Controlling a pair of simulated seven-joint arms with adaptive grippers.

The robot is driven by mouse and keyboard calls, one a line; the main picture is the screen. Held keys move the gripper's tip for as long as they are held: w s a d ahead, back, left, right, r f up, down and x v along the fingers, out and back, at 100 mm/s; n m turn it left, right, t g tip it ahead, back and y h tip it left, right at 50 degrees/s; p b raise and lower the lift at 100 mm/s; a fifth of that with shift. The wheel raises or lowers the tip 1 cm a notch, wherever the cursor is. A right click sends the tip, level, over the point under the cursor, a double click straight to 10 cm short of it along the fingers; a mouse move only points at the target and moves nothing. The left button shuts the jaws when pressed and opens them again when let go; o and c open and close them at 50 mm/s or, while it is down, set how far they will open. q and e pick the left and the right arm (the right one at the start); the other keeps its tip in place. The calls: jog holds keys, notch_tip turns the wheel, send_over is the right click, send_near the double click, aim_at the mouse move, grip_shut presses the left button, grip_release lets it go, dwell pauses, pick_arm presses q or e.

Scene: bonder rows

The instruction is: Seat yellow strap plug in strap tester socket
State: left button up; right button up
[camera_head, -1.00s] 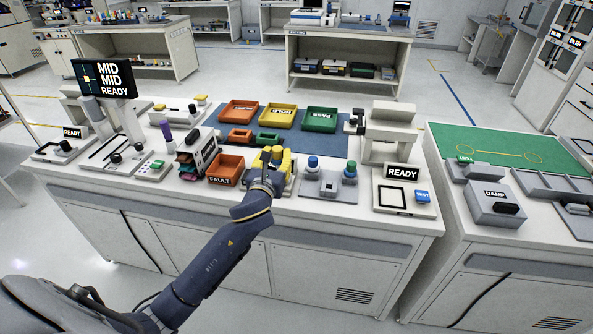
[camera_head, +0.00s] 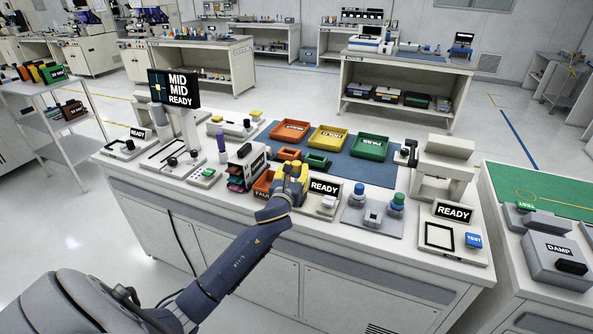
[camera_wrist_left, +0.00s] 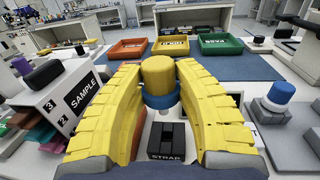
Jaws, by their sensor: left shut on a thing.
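The yellow strap plug (camera_wrist_left: 158,76), a yellow cylinder with a blue collar, sits between the yellow fingers of my left gripper (camera_wrist_left: 160,85) in the wrist view. The fingers are shut on it and it looks upright. Nearer the camera, between the fingers, is a dark slotted block (camera_wrist_left: 168,138) labelled STRAP. I cannot tell how the plug's lower end stands to it. In the head view my left gripper (camera_head: 291,170) is just left of the strap tester (camera_head: 325,187) with its READY sign, and partly hides it. My right gripper is not in view.
An orange FAULT tray (camera_head: 263,185) and the SAMPLE box (camera_head: 246,167) are close on the left. A fixture with blue and green knobs (camera_head: 372,217) stands to the right. Orange, yellow and green trays lie behind on a blue mat (camera_head: 372,168).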

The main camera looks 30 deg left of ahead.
pick_arm(q)
jog(key=shift+f, duration=2.35)
jog(key=shift+f, duration=0.1)
jog(key=shift+f, duration=1.15)
jog(key=shift+f, duration=0.75)
jog(key=o, duration=1.2)
jog(key=v, duration=1.2)
